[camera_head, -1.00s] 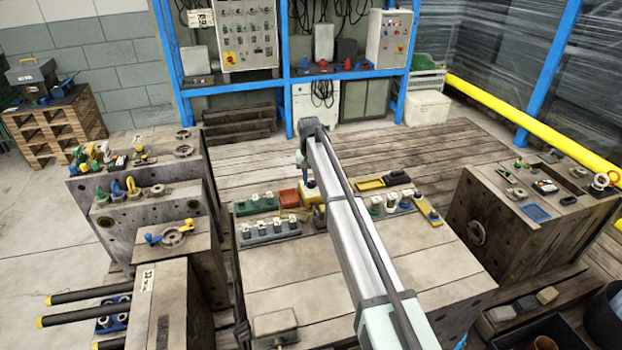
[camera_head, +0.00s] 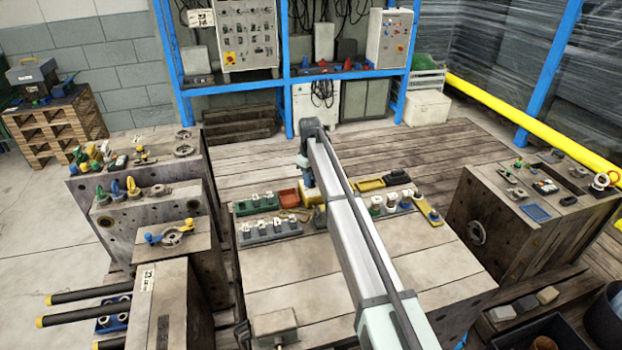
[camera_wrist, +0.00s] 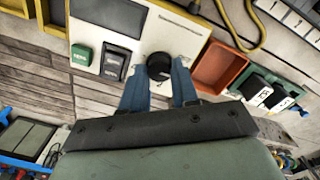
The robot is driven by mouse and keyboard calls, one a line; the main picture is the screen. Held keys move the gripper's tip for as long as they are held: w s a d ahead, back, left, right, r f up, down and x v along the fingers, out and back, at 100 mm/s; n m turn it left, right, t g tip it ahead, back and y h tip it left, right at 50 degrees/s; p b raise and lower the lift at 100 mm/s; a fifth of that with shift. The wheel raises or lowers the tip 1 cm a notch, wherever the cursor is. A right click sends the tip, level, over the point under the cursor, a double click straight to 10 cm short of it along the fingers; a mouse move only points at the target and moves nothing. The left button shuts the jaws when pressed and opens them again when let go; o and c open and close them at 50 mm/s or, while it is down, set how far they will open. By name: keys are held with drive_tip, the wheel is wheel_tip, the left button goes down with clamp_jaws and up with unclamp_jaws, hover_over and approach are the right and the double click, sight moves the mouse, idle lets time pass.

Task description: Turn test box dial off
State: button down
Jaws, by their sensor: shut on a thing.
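The test box (camera_wrist: 115,20) shows in the wrist view with a cream face, a dark screen, a green block and a dark switch. It is a small yellow box (camera_head: 312,197) in the head view, mostly hidden by my arm. Its round black dial (camera_wrist: 160,66) sits near the box's edge. My gripper (camera_wrist: 160,78) has its two blue fingers on either side of the dial and is shut on it. The dial's pointer or marking cannot be made out.
An orange-red tray (camera_wrist: 218,66) lies right beside the box in the wrist view. Green (camera_head: 256,204) and grey (camera_head: 270,231) connector blocks stand left of the box in the head view. A yellow-and-black tool (camera_head: 370,184) lies to its right. The front of the table is mostly clear.

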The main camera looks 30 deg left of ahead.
drive_tip(key=shift+n, duration=0.6)
drive_tip(key=c, duration=0.8)
unclamp_jaws()
drive_tip(key=shift+c, duration=0.2)
drive_tip(key=shift+r, duration=0.1)
wheel_tip(320, 180, up, 14)
drive_tip(key=shift+s, duration=0.15)
